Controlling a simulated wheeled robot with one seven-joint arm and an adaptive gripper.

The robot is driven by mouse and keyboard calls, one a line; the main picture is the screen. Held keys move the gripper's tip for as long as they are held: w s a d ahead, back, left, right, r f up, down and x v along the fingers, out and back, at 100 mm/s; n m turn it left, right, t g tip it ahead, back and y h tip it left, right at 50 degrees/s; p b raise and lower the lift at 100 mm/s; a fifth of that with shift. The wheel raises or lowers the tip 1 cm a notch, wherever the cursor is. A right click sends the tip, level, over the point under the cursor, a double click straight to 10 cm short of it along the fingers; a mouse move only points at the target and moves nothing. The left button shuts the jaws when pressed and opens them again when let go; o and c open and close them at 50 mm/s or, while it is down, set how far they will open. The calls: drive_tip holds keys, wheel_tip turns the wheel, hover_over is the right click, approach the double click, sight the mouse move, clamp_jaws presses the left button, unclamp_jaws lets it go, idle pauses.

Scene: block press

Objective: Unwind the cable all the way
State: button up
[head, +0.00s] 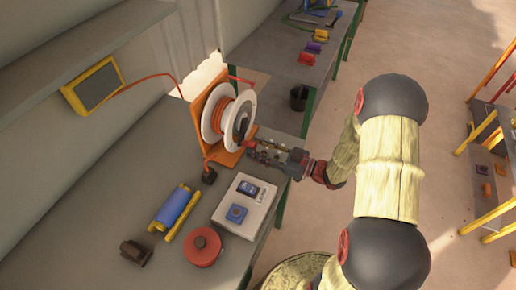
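The cable reel (216,125) has white round flanges with orange cable (227,124) wound between them. It stands upright on an orange bracket (199,112) on the grey bench. A dark part, perhaps a crank, shows at the hub on the reel's right face. My gripper (252,147) reaches in from the right, with its fingers close to that part. I cannot tell whether they touch it or are closed on it. A thin orange line (148,78) arcs from near the bracket to a yellow-framed panel (93,85) on the left.
A blue roller in a yellow holder (174,211), a white box with a screen (245,204), a red round container (202,247) and a dark block (135,252) stand on the near bench. Another bench (290,50) is behind. Open floor (455,130) lies to the right.

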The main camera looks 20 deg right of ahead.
clamp_jaws()
drive_tip(key=shift+w+d+f, duration=0.1)
idle(0.7)
drive_tip(key=n+b, duration=0.1)
drive_tip(key=w+d+n+b, duration=0.1)
drive_tip(key=shift+f+n, duration=0.35)
drive_tip(key=shift+n, duration=0.05)
drive_tip(key=shift+w+d+f+n+b, duration=0.1)
drive_tip(key=shift+w+d+n+b, duration=0.25)
drive_tip(key=shift+n, duration=0.25)
drive_tip(key=shift+w+d+n+b, duration=0.3)
drive_tip(key=shift+n+b, duration=0.15)
drive_tip(key=shift+n, duration=0.15)
drive_tip(key=w+d+n+b, duration=0.1)
drive_tip(key=n, duration=0.1)
drive_tip(key=shift+w+d+n+b, duration=0.1)
drive_tip(key=shift+d+n+b, duration=0.05)
drive_tip(key=shift+n+b, duration=0.25)
drive_tip(key=shift+w+d+r+n+b, duration=0.25)
drive_tip(key=shift+w+r+n+b, duration=0.1)
drive_tip(key=shift+n, duration=0.35)
drive_tip(key=shift+d+r, duration=0.1)
drive_tip(key=shift+o, duration=1.9)
unclamp_jaws()
